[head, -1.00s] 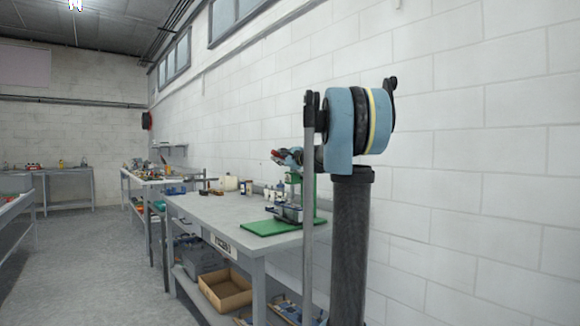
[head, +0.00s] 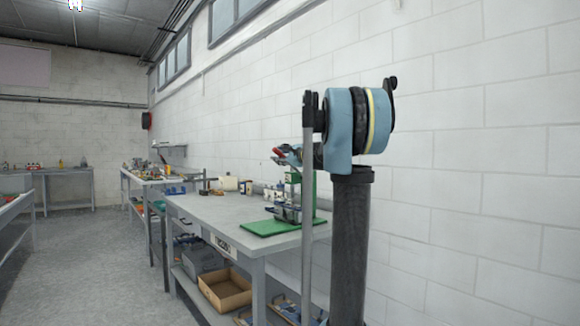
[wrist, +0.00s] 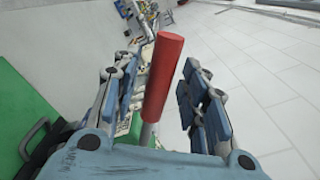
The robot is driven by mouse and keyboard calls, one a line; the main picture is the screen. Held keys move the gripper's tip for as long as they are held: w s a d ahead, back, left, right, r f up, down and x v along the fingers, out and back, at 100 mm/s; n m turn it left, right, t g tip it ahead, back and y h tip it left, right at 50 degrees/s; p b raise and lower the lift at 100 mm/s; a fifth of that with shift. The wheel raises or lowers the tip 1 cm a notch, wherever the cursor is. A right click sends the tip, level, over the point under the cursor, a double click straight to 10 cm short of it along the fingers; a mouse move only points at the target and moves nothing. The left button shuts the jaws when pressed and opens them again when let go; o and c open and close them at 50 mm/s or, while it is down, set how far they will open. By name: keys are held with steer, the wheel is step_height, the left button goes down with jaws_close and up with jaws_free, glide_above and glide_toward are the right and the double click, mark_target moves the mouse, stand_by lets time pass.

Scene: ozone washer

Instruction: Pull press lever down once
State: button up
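The press lever has a red cylindrical handle (wrist: 164,72) on a grey metal rod (wrist: 147,133). In the wrist view the handle stands between the two blue-padded fingers of my gripper (wrist: 160,85), with a visible gap on each side. My gripper is open around it. In the head view my gripper (head: 290,153) is small, at the top of the press, partly hidden by my own arm. The green press (head: 309,193) stands on a green mat (head: 265,229) near the bench's right end. The lever's pivot is hidden.
The press is on a grey workbench (head: 215,208) with bottles and small parts behind it, along a white brick wall (head: 460,150). A cardboard box (head: 227,288) sits on the lower shelf. The floor (head: 100,245) at left is clear.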

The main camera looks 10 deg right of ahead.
steer(key=shift+v, duration=3.4)
steer(key=s+a+f+n+g+h, duration=0.1)
steer(key=s+a+f+n+g, duration=0.4)
steer(key=s+f, duration=0.6)
steer(key=s+a+f+n+g, duration=0.35)
steer(key=s+f+n, duration=0.25)
steer(key=s+f, duration=0.45)
steer(key=s+d+f+n+g+h, duration=0.2)
steer(key=s+d+f+n+h, duration=0.2)
steer(key=s+f, duration=0.9)
steer(key=s+d+f+n+g+h, duration=0.3)
steer(key=s+d+f, duration=0.3)
steer(key=s+f, duration=0.7)
steer(key=shift+s+f+n+h, duration=0.3)
steer(key=shift+s+n+h, duration=0.15)
steer(key=shift+n, duration=0.35)
steer(key=shift+w+a, duration=0.1)
